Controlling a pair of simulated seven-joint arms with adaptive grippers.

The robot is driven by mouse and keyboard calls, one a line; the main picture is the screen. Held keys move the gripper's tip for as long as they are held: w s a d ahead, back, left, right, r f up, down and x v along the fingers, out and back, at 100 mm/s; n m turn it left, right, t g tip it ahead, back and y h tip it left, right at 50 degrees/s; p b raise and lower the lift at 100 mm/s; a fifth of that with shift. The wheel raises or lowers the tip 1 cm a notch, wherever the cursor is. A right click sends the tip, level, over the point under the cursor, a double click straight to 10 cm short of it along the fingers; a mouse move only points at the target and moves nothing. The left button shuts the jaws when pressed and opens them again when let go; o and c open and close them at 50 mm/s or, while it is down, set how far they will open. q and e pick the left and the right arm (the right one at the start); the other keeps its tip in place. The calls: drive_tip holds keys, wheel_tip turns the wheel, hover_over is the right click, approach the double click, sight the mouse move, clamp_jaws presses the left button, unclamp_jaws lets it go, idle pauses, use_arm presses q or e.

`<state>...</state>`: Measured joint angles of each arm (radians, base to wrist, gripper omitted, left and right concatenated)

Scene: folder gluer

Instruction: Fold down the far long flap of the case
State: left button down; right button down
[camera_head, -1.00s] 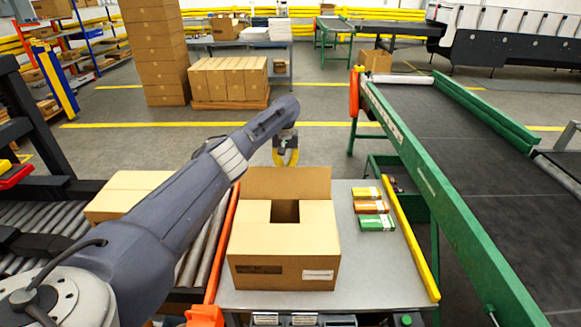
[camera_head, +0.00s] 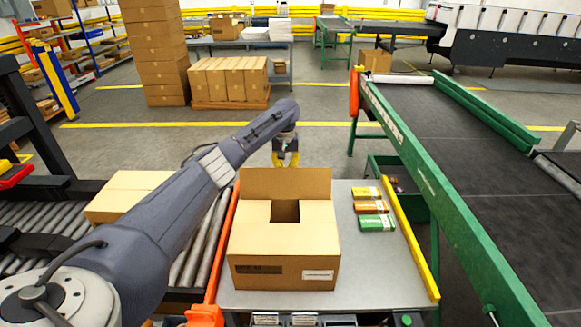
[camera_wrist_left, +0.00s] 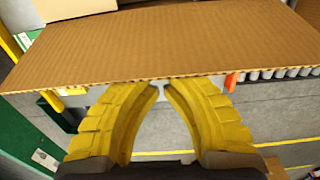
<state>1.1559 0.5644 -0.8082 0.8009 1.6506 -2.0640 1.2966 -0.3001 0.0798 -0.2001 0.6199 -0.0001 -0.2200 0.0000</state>
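The brown cardboard case (camera_head: 283,272) stands on the grey table. Its far long flap (camera_head: 286,184) stands upright at the back. The other top flaps lie flat around a small dark opening (camera_head: 285,211). My left gripper (camera_head: 286,164) is behind the far flap, by its top edge; its lower end is partly hidden there. In the left wrist view the flap (camera_wrist_left: 175,40) spans the top, and my yellow fingertips (camera_wrist_left: 161,84) nearly meet at its edge with nothing seen between them. I cannot tell whether they touch the flap. My right gripper is out of view.
Small yellow, orange and green cartons (camera_head: 372,208) lie right of the case on the table (camera_head: 400,270), beside a yellow rail (camera_head: 408,235). A green-sided conveyor (camera_head: 440,190) runs at right. A roller conveyor with another box (camera_head: 127,195) is at left.

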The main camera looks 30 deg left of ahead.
use_arm(q)
drive_tip(key=shift+s+d, duration=0.45)
drive_tip(key=shift+s, duration=0.35)
drive_tip(key=shift+s+d, duration=0.45)
drive_tip(key=shift+s, duration=0.3)
drive_tip(key=shift+s+d, duration=0.45)
drive_tip(key=shift+s, duration=0.35)
drive_tip(key=shift+s+d, duration=0.4)
drive_tip(key=shift+s, duration=0.25)
drive_tip(key=shift+s+d, duration=0.4)
drive_tip(key=shift+s, duration=0.25)
drive_tip(key=shift+f, duration=0.1)
drive_tip(key=shift+s+d+f, duration=0.25)
drive_tip(key=shift+s+d, duration=0.05)
drive_tip(key=shift+s, duration=0.25)
drive_tip(key=shift+s+d+f, duration=0.2)
drive_tip(key=shift+s+d, duration=0.1)
drive_tip(key=shift+s, duration=0.2)
drive_tip(key=shift+s+f, duration=0.1)
